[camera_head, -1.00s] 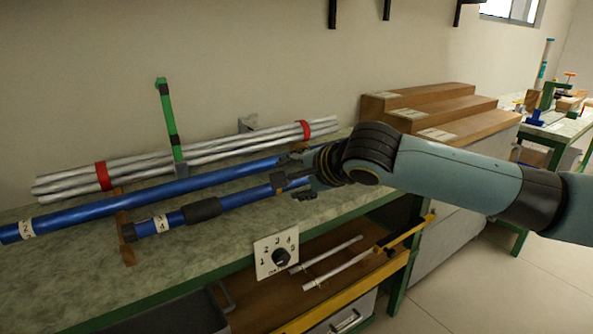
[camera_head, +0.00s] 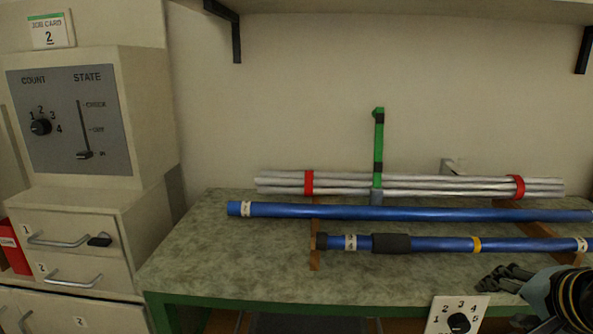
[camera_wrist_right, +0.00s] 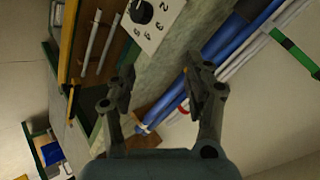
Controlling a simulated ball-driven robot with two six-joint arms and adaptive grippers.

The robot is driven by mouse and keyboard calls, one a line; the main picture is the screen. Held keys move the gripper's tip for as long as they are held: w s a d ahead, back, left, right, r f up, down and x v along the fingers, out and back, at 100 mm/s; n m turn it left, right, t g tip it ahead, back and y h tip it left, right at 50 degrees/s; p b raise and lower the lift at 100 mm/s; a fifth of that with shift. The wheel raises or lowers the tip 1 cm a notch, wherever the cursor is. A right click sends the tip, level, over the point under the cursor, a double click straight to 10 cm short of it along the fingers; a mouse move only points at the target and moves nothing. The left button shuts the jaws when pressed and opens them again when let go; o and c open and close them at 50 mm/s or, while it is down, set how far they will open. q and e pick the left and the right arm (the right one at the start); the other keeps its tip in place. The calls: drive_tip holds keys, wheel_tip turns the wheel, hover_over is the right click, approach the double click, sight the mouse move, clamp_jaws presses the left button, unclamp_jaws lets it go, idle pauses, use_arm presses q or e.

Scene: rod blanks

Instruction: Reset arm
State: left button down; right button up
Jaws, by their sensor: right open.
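My right gripper (camera_head: 508,276) shows at the lower right of the head view, by the bench's front edge and just in front of the short blue rod. In the right wrist view its two fingers (camera_wrist_right: 160,88) are spread apart with nothing between them. The long blue rod (camera_head: 400,213) and the front blue rod (camera_head: 440,244), with a dark sleeve and yellow band, lie on wooden supports. Behind them lies a bundle of silver rods (camera_head: 420,187) with red ties. My left gripper is in neither view.
A green upright post (camera_head: 379,140) stands at the rods. A numbered dial plate (camera_head: 457,316) is at the bench front. A cabinet with a COUNT and STATE panel (camera_head: 70,120) and drawers stands left. The left part of the bench top (camera_head: 200,245) is clear.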

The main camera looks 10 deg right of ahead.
drive_tip(key=s+a+f+n+g+y, duration=0.1)
drive_tip(key=s+a+f+n+g, duration=0.15)
drive_tip(key=s+a+n, duration=0.4)
drive_tip(key=s+a+f+n+g+y, duration=0.1)
drive_tip(key=s+a+n+g, duration=0.25)
drive_tip(key=s+n, duration=0.55)
drive_tip(key=s+d+f, duration=0.1)
drive_tip(key=s+f, duration=0.1)
drive_tip(key=f, duration=1.2)
drive_tip(key=s+d+f, duration=0.1)
drive_tip(key=s+f, duration=0.2)
drive_tip(key=f, duration=1.1)
drive_tip(key=s+d+f+g, duration=0.1)
drive_tip(key=s+f+g, duration=0.1)
drive_tip(key=s+f, duration=1.2)
drive_tip(key=shift+s+m, duration=0.45)
drive_tip(key=shift+s, duration=0.8)
drive_tip(key=shift+d, duration=0.1)
drive_tip(key=shift+c, duration=0.3)
